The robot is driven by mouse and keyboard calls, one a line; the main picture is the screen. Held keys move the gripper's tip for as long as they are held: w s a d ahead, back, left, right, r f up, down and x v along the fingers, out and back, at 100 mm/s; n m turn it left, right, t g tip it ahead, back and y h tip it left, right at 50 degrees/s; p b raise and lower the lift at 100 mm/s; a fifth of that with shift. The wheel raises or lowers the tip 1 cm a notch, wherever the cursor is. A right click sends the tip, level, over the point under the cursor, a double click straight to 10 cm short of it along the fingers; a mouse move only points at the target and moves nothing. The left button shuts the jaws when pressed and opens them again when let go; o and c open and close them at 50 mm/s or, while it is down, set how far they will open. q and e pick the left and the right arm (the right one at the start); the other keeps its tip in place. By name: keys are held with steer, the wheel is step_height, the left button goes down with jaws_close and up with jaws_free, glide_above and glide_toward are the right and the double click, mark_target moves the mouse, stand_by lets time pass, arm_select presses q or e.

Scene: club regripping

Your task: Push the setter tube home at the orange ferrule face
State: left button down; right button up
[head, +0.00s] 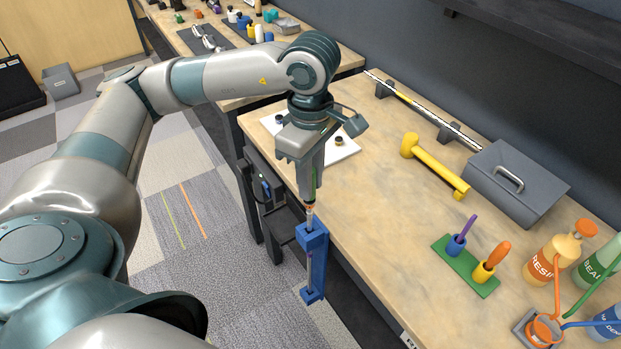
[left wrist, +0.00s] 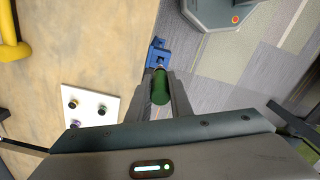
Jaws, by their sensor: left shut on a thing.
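My left gripper (head: 313,196) points down at the front edge of the workbench, fingers shut on a dark green tube, likely the setter tube. It also shows in the left wrist view (left wrist: 160,88), end-on between the two fingers. Just below the fingertips in the head view is a small orange band (head: 310,206), likely the ferrule, on a thin upright shaft (head: 308,273). The shaft passes through a blue clamp (head: 312,238) at the bench edge, which shows in the left wrist view too (left wrist: 158,55). Whether tube and ferrule touch is too small to tell. My right gripper is out of view.
A white board (head: 345,150) with small round pieces lies behind the gripper. The bench middle is clear.

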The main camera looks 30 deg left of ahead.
arm_select(q)
steer(key=shift+f, duration=0.4)
steer(key=c, duration=1.5)
jaws_free()
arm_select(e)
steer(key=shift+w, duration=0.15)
arm_select(q)
steer(key=shift+r, duration=0.1)
steer(key=shift+r, duration=0.5)
step_height(320, 180, up, 9)
steer(key=shift+r+b, duration=0.15)
steer(key=shift+b, duration=0.8)
step_height(320, 180, up, 7)
steer(key=shift+f, duration=0.1)
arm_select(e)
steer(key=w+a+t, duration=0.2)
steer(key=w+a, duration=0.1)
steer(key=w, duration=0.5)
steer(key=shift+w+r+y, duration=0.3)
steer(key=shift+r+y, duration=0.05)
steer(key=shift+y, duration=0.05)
